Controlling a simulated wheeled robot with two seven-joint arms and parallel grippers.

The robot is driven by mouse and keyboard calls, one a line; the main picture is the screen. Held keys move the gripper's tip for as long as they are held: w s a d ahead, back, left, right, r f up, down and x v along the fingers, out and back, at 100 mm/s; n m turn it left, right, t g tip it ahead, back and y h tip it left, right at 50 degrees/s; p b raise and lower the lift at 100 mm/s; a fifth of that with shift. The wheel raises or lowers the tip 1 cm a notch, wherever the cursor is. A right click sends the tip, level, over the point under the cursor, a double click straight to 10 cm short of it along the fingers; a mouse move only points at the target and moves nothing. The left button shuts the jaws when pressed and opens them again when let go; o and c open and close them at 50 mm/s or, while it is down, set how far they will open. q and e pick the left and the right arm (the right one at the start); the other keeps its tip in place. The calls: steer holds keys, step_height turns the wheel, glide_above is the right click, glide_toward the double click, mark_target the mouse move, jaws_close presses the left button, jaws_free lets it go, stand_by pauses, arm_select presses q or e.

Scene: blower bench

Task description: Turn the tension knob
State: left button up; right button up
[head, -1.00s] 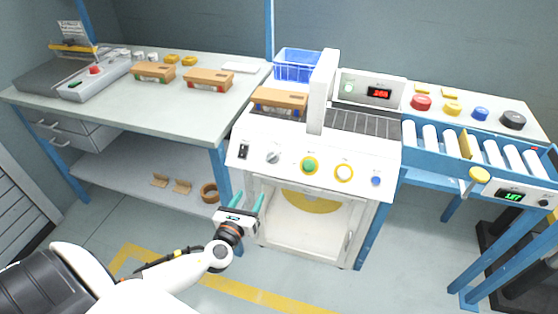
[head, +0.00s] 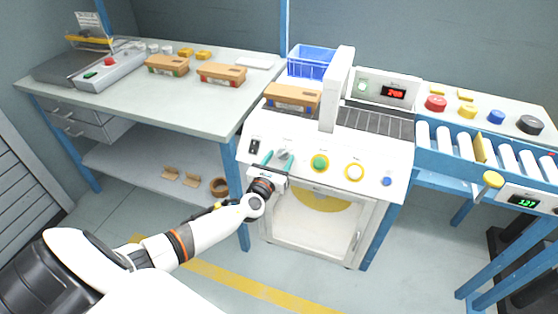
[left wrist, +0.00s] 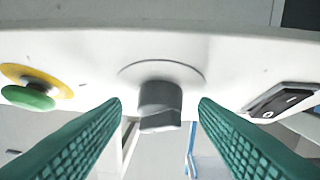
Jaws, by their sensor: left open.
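A grey knob (head: 283,154) sits on the white front panel (head: 327,186) of the machine, between a black rocker switch (head: 254,146) and a green button (head: 320,163). Its label is too small to read. My left gripper (head: 278,160) is open at the panel, with its green fingers around the knob's place. In the left wrist view the knob (left wrist: 160,105) stands out between the two open fingers (left wrist: 160,112), with a gap on each side. Nothing is held. My right gripper is not in view.
A yellow-ringed white button (head: 354,172) and a blue button (head: 387,182) lie farther right on the panel. A roller conveyor (head: 470,165) with a yellow handle (head: 492,180) stands at the right. A workbench (head: 180,105) with boxes is at the left.

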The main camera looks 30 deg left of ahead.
arm_select(q)
steer(key=c, duration=1)
steer(key=shift+o, duration=0.2)
steer(key=shift+d+n+y, duration=0.1)
steer(key=shift+n+y, duration=0.2)
steer(key=shift+n, duration=0.1)
steer(key=n+y, duration=0.1)
steer(key=n, duration=0.1)
steer(key=n+g+y, duration=0.1)
steer(key=shift+w+d+n+y+p, duration=0.1)
steer(key=shift+d+n+y+p, duration=0.2)
steer(key=shift+n+p, duration=0.1)
steer(key=n+g+y, duration=0.1)
steer(key=n, duration=0.1)
steer(key=n+g+y, duration=0.1)
steer(key=n, duration=0.2)
steer(key=n+g+y, duration=0.1)
steer(key=n+y, duration=0.1)
steer(key=shift+w+d+r+g, duration=0.15)
steer(key=shift+w+d+g, duration=0.15)
steer(key=shift+g, duration=0.1)
steer(key=shift+n, duration=0.4)
steer(key=o, duration=1)
steer(key=shift+c, duration=0.2)
